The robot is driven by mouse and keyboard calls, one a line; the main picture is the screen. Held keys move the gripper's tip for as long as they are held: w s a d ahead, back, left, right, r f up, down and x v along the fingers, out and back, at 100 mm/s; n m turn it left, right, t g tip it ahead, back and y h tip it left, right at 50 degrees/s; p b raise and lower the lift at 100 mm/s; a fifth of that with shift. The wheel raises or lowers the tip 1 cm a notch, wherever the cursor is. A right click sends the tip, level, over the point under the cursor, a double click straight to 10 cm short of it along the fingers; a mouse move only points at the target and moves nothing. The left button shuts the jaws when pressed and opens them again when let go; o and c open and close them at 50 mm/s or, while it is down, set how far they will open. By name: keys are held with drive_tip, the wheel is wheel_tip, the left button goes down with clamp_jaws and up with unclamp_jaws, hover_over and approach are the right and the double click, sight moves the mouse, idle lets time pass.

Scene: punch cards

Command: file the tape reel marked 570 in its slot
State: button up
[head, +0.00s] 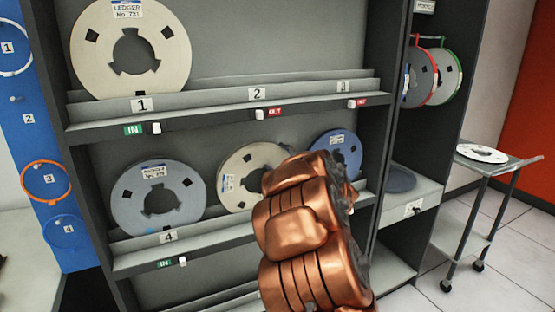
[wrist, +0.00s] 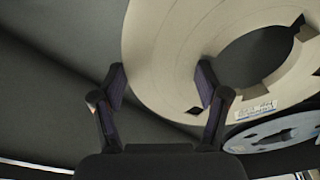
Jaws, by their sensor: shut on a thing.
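A cream tape reel (head: 235,183) with a dark hub opening is in the middle of the lower shelf, partly hidden by my copper arm. It fills the upper right of the wrist view (wrist: 155,60), with its lower rim between the fingers of my gripper (wrist: 160,78). The gripper is shut on this reel, though its fingertips stand apart. In the head view my arm hides the gripper. The reel's label is too small to read, so I cannot tell whether it says 570. The rack's upper shelf (head: 215,118) has slots marked 1, 2 and 3; a 4 shows on the lower one.
A cream reel labelled Ledger No. 731 (head: 175,45) stands in slot 1. A grey-blue reel (head: 125,200) stands above the 4, and a blue reel (head: 350,145) right of my arm. Slots 2 and 3 look empty. A cart (head: 500,165) holding a white reel stands right.

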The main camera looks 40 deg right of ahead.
drive_tip(key=o, duration=1.8)
drive_tip(key=shift+f, duration=0.1)
drive_tip(key=shift+c, duration=0.2)
drive_tip(key=shift+c, duration=1.1)
drive_tip(key=shift+s, duration=0.15)
drive_tip(key=a+r+p+v, duration=0.1)
drive_tip(key=v, duration=1)
drive_tip(key=shift+s+a, duration=0.2)
drive_tip(key=shift+a, duration=0.05)
drive_tip(key=shift+w, duration=0.1)
